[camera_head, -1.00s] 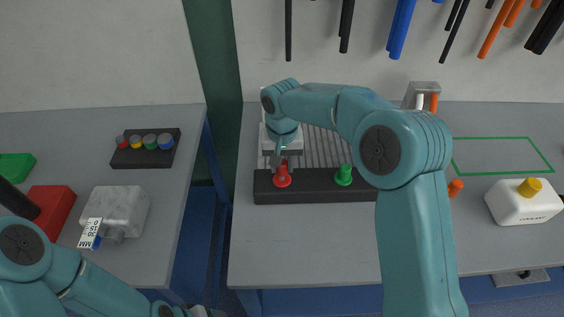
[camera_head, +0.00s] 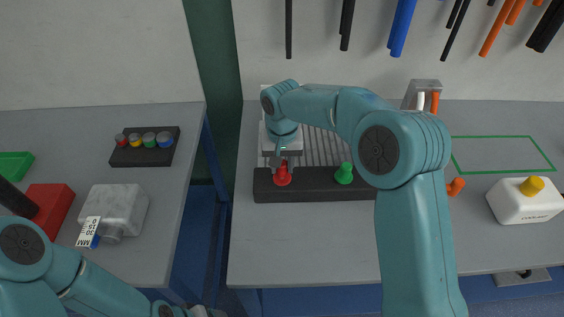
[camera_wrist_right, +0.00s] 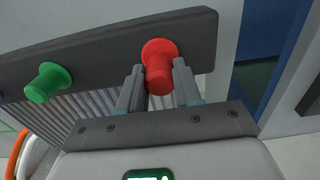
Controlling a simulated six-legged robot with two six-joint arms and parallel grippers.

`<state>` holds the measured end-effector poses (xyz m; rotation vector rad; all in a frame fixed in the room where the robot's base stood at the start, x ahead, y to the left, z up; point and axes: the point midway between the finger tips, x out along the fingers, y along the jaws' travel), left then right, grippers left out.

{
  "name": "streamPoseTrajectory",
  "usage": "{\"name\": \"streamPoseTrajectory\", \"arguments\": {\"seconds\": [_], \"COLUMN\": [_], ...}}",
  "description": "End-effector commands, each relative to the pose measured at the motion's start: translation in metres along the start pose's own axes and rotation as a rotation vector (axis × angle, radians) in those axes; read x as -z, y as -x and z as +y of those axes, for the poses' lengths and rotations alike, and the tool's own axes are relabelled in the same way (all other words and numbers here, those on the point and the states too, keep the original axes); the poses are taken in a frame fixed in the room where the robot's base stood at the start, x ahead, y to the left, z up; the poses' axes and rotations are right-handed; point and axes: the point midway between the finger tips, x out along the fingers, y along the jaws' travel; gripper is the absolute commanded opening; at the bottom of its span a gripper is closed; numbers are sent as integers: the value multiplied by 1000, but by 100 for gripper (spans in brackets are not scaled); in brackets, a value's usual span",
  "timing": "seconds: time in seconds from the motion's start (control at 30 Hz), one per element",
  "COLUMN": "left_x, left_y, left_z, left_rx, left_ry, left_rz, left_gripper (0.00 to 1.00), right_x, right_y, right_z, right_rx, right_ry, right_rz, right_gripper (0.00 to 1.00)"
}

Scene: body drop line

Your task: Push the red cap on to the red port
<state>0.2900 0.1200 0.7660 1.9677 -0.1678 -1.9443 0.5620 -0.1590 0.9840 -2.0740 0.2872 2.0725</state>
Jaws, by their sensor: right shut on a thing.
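A red flanged piece (camera_head: 283,177) stands at the left end of a dark bar (camera_head: 312,188), with its wide flange at the bar. In the right wrist view the red cap (camera_wrist_right: 159,76) is the narrow cylinder pointing toward the camera. My right gripper (camera_head: 281,155) reaches down over it from behind, and its two fingers (camera_wrist_right: 158,88) are shut on the cap. I cannot see a gap between the cap and the red port (camera_wrist_right: 158,47); the seam is hidden.
A green flanged piece (camera_head: 344,174) stands on the same bar, right of the red one. A white box with a yellow cap (camera_head: 531,187) is at the right. A tray of coloured knobs (camera_head: 145,158) lies on the left table. The bench front is clear.

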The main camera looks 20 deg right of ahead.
Motion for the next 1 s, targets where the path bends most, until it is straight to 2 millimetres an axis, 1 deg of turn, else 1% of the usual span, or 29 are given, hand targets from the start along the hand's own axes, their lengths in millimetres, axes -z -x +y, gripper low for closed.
{"name": "streamPoseTrajectory", "arguments": {"seconds": [0.17,0.57,1.0], "left_x": [0,0,0], "left_y": [-5,-5,-11], "left_z": [-2,-2,-4], "left_rx": [0,0,0], "left_ry": [0,0,0], "left_rz": [0,0,0], "left_gripper": [69,69,69], "right_x": [0,0,0], "right_y": [-7,-8,-16], "right_z": [0,0,0], "right_rx": [0,0,0], "right_ry": [0,0,0], "right_rz": [0,0,0], "right_gripper": [0,0,0]}}
